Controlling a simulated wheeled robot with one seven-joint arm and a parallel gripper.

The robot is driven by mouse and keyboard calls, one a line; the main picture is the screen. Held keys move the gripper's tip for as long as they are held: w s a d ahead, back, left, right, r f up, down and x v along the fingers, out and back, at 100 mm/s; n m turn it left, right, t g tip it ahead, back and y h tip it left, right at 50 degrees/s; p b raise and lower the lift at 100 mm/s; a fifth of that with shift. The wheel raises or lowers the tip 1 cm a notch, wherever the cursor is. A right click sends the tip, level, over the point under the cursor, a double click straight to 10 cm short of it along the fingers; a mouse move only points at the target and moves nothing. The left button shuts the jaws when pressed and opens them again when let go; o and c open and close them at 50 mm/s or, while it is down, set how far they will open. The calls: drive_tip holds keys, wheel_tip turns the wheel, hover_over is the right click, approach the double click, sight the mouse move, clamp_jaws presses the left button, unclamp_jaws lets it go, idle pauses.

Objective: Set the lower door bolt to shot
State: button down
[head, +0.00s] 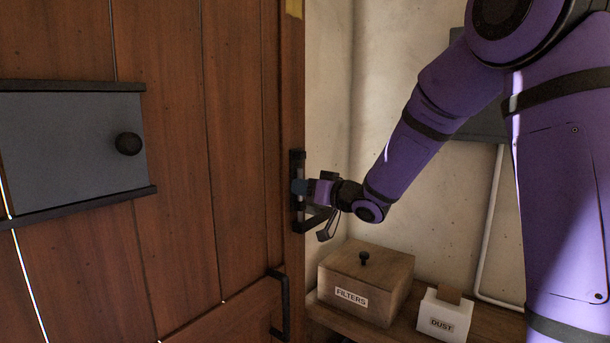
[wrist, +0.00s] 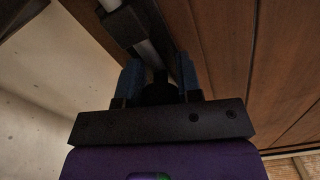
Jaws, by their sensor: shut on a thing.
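The lower door bolt (head: 297,163) is a dark upright fitting near the right edge of the brown plank door (head: 235,120). In the wrist view its dark bracket (wrist: 125,25) and a paler metal rod (wrist: 147,52) run up from between the fingers. My gripper (head: 300,187) is at the bolt, with its blue fingers closed about a dark knob-like part; in the wrist view the gripper (wrist: 160,85) has one finger on each side of that part. The fingers hide much of it. I cannot tell how far the rod reaches.
A dark door handle (head: 284,305) is below the bolt. A grey panel (head: 70,145) with a round black knob is on the door at left. A wooden FILTERS box (head: 370,275) and a white DUST box (head: 445,315) stand on a shelf below my arm, near the pale wall (head: 390,110).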

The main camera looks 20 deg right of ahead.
drive_tip(key=shift+f, duration=0.4)
drive_tip(key=c, duration=0.8)
unclamp_jaws()
drive_tip(key=v, duration=1.1)
drive_tip(key=shift+w, duration=0.1)
